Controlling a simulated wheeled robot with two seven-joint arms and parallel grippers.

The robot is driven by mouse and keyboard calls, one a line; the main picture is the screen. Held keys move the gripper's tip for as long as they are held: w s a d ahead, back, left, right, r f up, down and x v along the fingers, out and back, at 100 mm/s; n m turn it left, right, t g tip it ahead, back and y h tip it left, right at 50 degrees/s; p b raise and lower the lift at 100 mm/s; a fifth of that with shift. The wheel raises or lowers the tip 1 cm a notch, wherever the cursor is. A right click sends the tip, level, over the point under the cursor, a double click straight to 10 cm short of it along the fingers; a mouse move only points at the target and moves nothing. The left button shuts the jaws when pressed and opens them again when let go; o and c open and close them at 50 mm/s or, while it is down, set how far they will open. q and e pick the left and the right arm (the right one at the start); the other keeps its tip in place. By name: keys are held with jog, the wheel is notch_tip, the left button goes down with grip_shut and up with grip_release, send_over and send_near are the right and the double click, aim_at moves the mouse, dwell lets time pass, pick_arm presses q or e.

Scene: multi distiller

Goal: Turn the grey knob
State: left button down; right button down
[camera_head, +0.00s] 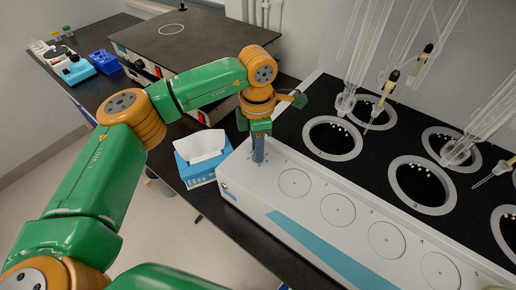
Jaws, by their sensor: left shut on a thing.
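The distiller (260,209) is a long white unit with a black top, and its sloped white front carries a row of round dial marks. My left gripper (259,158) points down over the far-left end of this panel. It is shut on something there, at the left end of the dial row. The grey knob itself is hidden by the fingers, so its turn cannot be seen. My right gripper is not in view.
A blue tissue box (196,171) stands just left of the distiller. Glass tubes (473,130) rise from the round openings in the black top. A dark box (190,42) and blue items (104,61) lie at the back left.

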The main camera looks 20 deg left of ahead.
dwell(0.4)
pick_arm(q)
jog(key=shift+r, duration=0.1)
jog(key=c, duration=0.7)
grip_release()
jog(key=shift+o, duration=0.2)
notch_tip(320, 180, up, 6)
jog(key=shift+r+b, duration=0.15)
jog(key=shift+b, duration=0.7)
jog(key=shift+r, duration=0.4)
jog(key=shift+a, duration=0.1)
